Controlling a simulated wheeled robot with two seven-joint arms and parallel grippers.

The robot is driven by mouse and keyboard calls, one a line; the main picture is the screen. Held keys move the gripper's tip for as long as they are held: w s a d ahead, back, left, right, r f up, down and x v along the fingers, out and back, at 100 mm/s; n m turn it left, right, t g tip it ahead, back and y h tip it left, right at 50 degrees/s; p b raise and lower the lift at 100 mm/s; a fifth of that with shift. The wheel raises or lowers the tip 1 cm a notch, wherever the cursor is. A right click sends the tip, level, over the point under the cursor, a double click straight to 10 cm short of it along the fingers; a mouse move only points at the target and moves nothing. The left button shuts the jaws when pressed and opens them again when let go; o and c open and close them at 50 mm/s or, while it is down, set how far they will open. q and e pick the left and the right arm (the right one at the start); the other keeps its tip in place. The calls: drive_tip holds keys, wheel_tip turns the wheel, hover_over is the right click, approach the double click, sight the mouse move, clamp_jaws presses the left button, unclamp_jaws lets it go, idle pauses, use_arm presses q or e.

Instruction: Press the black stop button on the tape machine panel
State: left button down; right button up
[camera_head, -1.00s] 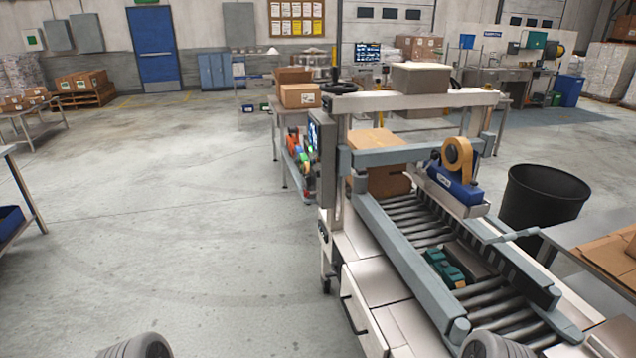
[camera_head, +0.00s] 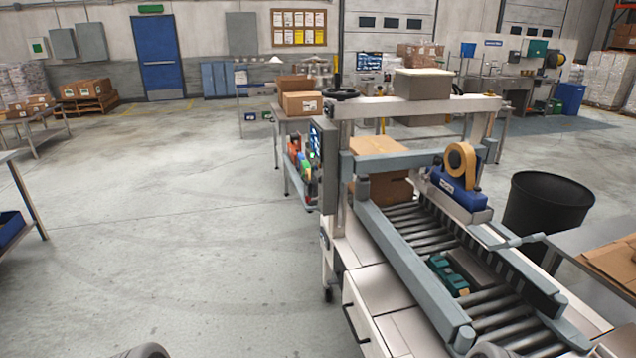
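The tape machine (camera_head: 403,270) stands to the right of centre, with a grey roller bed and a blue tape head (camera_head: 457,187) carrying a tan tape roll. Its dark control panel (camera_head: 328,165) is on the left side of the frame post, seen at a steep angle. Part of a lit screen shows on the panel. I cannot pick out the black stop button at this angle and size. Only grey rounded parts of my arms show at the bottom edge; neither gripper is in view.
A carton (camera_head: 380,172) is at the far end of the rollers, and a green object (camera_head: 447,275) lies on the bed. A black bin (camera_head: 545,205) stands right of the machine. A side table with cartons (camera_head: 300,104) is behind the panel. The floor (camera_head: 170,230) left is clear.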

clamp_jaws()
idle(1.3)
